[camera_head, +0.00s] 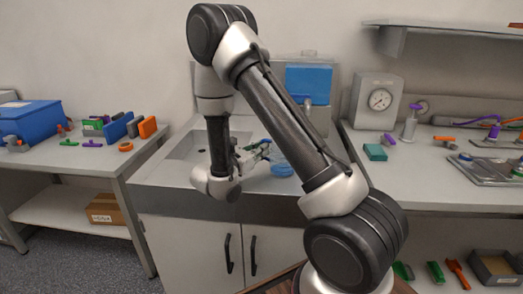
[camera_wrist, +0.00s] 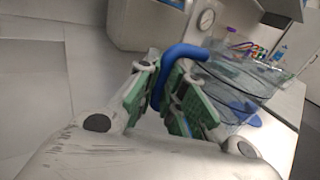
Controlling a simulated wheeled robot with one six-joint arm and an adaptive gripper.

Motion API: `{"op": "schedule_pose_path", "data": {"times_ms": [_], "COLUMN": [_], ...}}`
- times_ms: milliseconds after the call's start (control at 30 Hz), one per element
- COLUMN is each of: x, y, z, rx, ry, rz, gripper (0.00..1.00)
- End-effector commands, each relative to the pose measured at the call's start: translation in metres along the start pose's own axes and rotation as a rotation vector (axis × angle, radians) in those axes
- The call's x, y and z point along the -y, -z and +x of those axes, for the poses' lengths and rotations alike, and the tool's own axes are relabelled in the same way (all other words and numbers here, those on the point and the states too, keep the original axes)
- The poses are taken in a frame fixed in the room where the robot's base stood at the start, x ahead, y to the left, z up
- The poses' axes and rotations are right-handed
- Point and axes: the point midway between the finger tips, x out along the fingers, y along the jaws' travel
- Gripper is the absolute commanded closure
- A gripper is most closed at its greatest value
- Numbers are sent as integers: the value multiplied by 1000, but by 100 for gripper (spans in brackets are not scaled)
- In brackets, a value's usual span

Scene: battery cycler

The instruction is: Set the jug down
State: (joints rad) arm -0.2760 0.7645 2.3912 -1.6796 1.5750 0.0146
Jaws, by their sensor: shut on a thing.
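The jug has a clear body (camera_wrist: 240,78) and a blue handle (camera_wrist: 180,52), which show large in the wrist view. A blue round part of it shows through the clear wall. In the head view the jug (camera_head: 282,169) is small, over the grey sink unit (camera_head: 160,198), with its blue part visible beside the gripper. My gripper (camera_wrist: 168,88) has its green-padded fingers on both sides of the blue handle, shut on it. I cannot tell whether the jug's base touches the surface.
A sink basin (camera_head: 188,146) is left of the gripper. A blue box (camera_head: 308,82) is behind it. The right bench holds a gauge box (camera_head: 377,101) and a teal block (camera_head: 375,152). The left bench holds a blue bin (camera_head: 32,121) and several small parts.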

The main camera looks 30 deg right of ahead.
Motion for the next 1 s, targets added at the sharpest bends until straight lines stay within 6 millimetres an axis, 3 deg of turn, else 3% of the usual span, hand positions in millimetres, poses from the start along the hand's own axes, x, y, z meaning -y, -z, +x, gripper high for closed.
{"op": "schedule_pose_path", "data": {"times_ms": [200, 233, 300, 367, 700, 867, 1000], "x": [0, 0, 0, 0, 0, -2, -2], "y": [3, 3, 3, 3, -1, 0, 0], "z": [0, 0, 0, 0, 0, -24, -57], "rx": [0, 0, 0, 0, 0, -1, -1], "ry": [0, 0, 0, 0, 0, -7, -8], "rz": [-1, -1, -1, -1, 1, -1, -1], "gripper": [100, 88, 76, 69, 69, 69, 69]}}
